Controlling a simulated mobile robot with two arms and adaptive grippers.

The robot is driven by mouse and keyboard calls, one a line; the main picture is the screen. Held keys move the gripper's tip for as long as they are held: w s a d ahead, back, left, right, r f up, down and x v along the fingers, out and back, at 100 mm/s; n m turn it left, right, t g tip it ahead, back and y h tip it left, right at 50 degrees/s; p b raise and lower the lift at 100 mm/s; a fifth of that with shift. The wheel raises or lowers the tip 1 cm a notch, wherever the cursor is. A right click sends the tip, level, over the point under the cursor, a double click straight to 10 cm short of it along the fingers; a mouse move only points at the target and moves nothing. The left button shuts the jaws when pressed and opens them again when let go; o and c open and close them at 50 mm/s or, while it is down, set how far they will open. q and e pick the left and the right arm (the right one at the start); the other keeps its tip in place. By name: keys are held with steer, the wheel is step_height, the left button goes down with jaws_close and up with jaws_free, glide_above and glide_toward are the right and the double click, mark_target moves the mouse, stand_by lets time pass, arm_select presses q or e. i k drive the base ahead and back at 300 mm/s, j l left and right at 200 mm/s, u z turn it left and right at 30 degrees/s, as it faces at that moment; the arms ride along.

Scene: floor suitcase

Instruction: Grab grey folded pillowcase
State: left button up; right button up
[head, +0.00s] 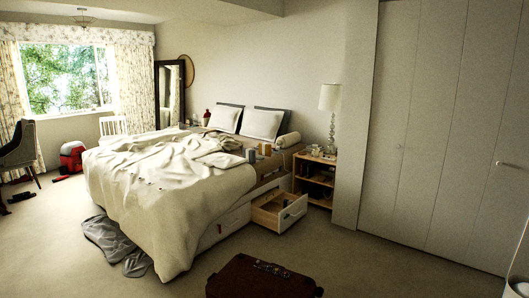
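A folded pale cloth (222,159) lies on the bed near its right side, before the pillows. It looks pale grey or cream, and I cannot tell for sure whether it is the grey folded pillowcase. A crumpled grey cloth (112,246) lies on the floor at the foot of the bed, not neatly folded. Neither of my grippers is in view.
The bed (165,215) fills the middle, with an open drawer (279,209) sticking out on its right side. A dark red suitcase (232,277) lies on the floor at the bottom. A nightstand (316,180) stands by the wall. Carpet is clear right of the suitcase.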

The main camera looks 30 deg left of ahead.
mark_target(250, 154)
steer(key=i+z, duration=0.35)
steer(key=i, duration=1.05)
steer(key=i+u, duration=0.1)
steer(key=i, duration=0.95)
steer(key=i+l+u, duration=0.1)
steer(key=i, duration=0.95)
steer(key=i+u, duration=0.3)
steer(key=i, duration=0.15)
steer(key=i+u, duration=0.25)
steer(key=i, duration=0.25)
steer(key=i+l+u, duration=0.15)
steer(key=i+u, duration=0.15)
steer(key=i, duration=0.15)
steer(key=i+l+u, duration=0.25)
steer(key=i, duration=0.2)
